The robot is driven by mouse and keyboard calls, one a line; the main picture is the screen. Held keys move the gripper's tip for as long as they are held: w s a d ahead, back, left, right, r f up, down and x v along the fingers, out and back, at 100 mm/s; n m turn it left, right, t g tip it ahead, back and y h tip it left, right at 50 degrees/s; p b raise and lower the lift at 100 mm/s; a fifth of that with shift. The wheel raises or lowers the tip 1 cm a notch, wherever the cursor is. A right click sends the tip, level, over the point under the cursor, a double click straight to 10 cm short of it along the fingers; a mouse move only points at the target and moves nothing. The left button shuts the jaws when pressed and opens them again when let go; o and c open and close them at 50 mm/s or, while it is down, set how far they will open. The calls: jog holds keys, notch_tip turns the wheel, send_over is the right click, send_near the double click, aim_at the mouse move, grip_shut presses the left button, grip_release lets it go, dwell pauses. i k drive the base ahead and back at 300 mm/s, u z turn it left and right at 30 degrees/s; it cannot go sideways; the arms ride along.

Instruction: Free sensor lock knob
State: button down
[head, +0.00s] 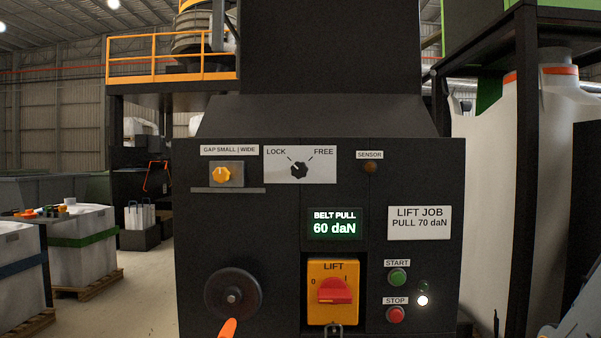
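The black lock knob (299,171) sits on a pale plate (325,174) at the top of the dark control panel (270,225). The plate is marked LOCK on the left and FREE on the right. The knob appears to point up and left, toward LOCK, though it is small in view. To its right, under a SENSOR label (369,155), is a dark amber lamp (370,167) that looks unlit.
A yellow knob (222,174) under GAP SMALL | WIDE sits above a small ledge (228,190). Below are a display (334,223) reading BELT PULL 60 daN, a handwheel (233,294), a red LIFT switch (335,291), a green START button (397,277) and a red STOP button (396,314).

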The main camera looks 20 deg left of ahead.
aim_at(299, 170)
jog(key=z, duration=2)
jog(key=k, duration=0.8)
jog(key=u, duration=1.5)
